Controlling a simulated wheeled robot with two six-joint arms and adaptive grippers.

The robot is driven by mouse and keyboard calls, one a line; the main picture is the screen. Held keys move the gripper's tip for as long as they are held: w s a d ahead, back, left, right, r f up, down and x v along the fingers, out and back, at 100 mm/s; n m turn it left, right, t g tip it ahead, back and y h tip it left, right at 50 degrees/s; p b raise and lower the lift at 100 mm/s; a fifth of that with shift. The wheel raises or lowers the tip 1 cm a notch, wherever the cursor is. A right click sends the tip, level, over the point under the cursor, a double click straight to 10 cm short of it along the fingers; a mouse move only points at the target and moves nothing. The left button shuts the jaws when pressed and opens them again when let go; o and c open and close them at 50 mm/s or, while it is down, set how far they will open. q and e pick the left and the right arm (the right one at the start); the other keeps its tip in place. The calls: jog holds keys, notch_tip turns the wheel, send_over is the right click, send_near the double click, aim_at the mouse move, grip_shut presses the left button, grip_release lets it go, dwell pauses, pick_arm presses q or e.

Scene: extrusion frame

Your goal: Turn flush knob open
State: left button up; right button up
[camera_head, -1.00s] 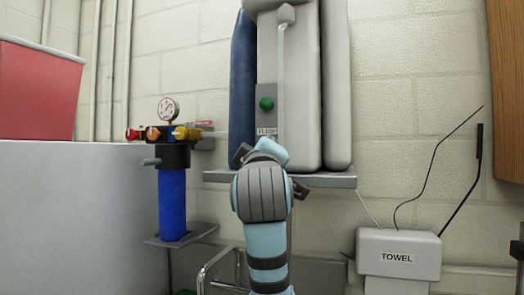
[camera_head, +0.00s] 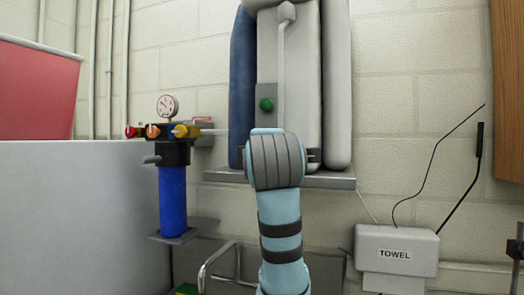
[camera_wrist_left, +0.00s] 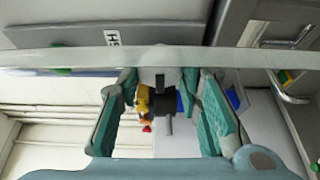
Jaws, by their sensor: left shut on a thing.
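The flush knob (camera_wrist_left: 158,76) is a pale grey piece with a dark slot, between the fingertips in the left wrist view. My left gripper (camera_wrist_left: 168,84) has a teal finger on each side and is shut on it. A partly cut-off label (camera_wrist_left: 112,38) shows near the knob. In the head view my left forearm rises in front of the grey unit (camera_head: 300,100), and the wrist hides the knob and my fingers. How far the knob is turned cannot be told. My right gripper is not in view.
A green button (camera_head: 266,104) and a vertical pipe (camera_head: 281,65) are on the unit above my wrist. A shelf (camera_head: 330,181) runs below it. A blue filter (camera_head: 172,200) with coloured knobs and a gauge stands left. A towel dispenser (camera_head: 396,247) is lower right.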

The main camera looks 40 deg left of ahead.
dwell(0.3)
pick_arm(q)
jog(key=o, duration=1.1)
jog(key=shift+w, duration=0.1)
jog(key=shift+d, duration=0.1)
jog(key=v, duration=1.1)
jog(key=shift+s, duration=0.35)
jog(key=shift+d, duration=0.25)
